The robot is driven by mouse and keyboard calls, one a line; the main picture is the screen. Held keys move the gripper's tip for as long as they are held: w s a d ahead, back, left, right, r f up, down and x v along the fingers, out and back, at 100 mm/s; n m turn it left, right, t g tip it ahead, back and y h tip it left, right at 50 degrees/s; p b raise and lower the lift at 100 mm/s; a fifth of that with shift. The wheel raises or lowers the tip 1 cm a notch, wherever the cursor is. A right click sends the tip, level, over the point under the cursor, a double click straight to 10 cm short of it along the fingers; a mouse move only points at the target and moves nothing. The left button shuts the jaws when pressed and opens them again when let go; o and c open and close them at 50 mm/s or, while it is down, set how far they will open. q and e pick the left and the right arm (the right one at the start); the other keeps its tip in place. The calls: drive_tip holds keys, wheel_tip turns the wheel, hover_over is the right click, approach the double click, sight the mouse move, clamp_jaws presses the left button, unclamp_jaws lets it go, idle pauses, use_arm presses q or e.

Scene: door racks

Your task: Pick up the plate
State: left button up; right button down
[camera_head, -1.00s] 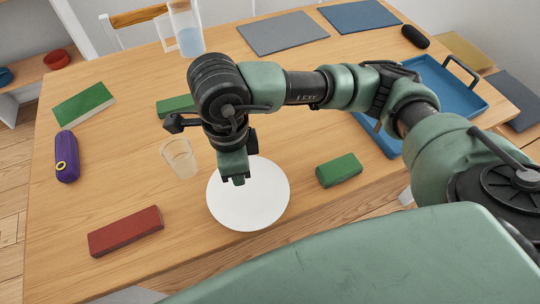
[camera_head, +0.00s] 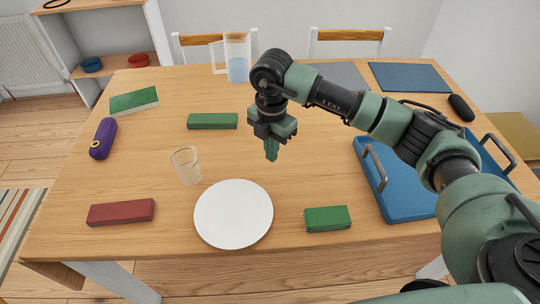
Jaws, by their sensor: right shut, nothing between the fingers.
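The white round plate (camera_head: 234,214) lies flat on the wooden table near its front edge. My right gripper (camera_head: 271,152) is above the table, behind and a little to the right of the plate, pointing down. It is shut and empty, apart from the plate. My left gripper does not show.
A clear glass (camera_head: 187,166) stands just behind the plate. A red block (camera_head: 121,212) lies to the left and a green block (camera_head: 327,218) to the right. A blue tray (camera_head: 398,205) is at the right. Another green block (camera_head: 212,121) and a pitcher (camera_head: 237,62) are farther back.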

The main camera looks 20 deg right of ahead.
sight(262, 186)
wheel_tip(262, 186, down, 8)
drive_tip(key=shift+s+r+p, duration=0.1)
drive_tip(key=shift+r+p, duration=0.15)
drive_tip(key=shift+p, duration=0.05)
drive_tip(key=a, duration=0.1)
drive_tip(key=s+a+p, duration=0.1)
drive_tip(key=a, duration=0.1)
drive_tip(key=shift+s, duration=0.3)
drive_tip(key=shift+s+a, duration=0.15)
drive_tip(key=shift+a, duration=0.1)
